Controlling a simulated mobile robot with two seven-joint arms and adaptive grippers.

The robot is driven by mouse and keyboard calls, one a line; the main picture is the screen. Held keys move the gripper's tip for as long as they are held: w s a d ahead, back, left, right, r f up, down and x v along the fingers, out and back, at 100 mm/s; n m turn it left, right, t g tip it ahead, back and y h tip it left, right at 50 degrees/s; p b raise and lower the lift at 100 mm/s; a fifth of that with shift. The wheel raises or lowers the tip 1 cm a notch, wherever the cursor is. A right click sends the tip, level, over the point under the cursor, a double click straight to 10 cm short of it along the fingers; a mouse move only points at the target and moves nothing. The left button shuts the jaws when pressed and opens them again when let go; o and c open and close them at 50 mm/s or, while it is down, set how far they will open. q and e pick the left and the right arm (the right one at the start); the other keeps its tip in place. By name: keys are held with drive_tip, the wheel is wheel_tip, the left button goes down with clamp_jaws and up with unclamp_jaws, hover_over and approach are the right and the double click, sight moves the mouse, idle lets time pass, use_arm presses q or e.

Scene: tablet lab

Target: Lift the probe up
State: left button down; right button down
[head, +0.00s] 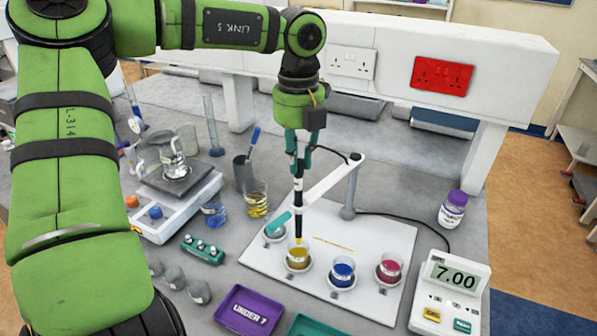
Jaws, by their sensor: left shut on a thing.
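A white holder arm (325,186) on a grey post (349,196) reaches to beside the probe. A cable runs from the post to the pH meter (452,290), which reads 7.00. My right gripper is not in view.
On the white board (385,236) stand a blue-liquid beaker (343,270) and a red-liquid beaker (389,266). A purple tray (248,310) and a teal tray (315,328) are in front. A balance (175,205) and glassware stand left. A purple-capped bottle (453,209) stands right.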

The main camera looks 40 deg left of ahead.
use_arm(q)
drive_tip(key=shift+r, duration=0.9)
drive_tip(key=shift+w, duration=0.15)
drive_tip(key=c, duration=1.1)
unclamp_jaws()
drive_tip(key=shift+c, duration=0.2)
drive_tip(key=shift+s, duration=0.2)
drive_tip(key=shift+d, duration=0.1)
drive_tip(key=shift+w+r, duration=0.1)
drive_tip(key=shift+r, duration=0.15)
wheel_tip(320, 180, up, 12)
drive_tip(key=shift+f, duration=0.15)
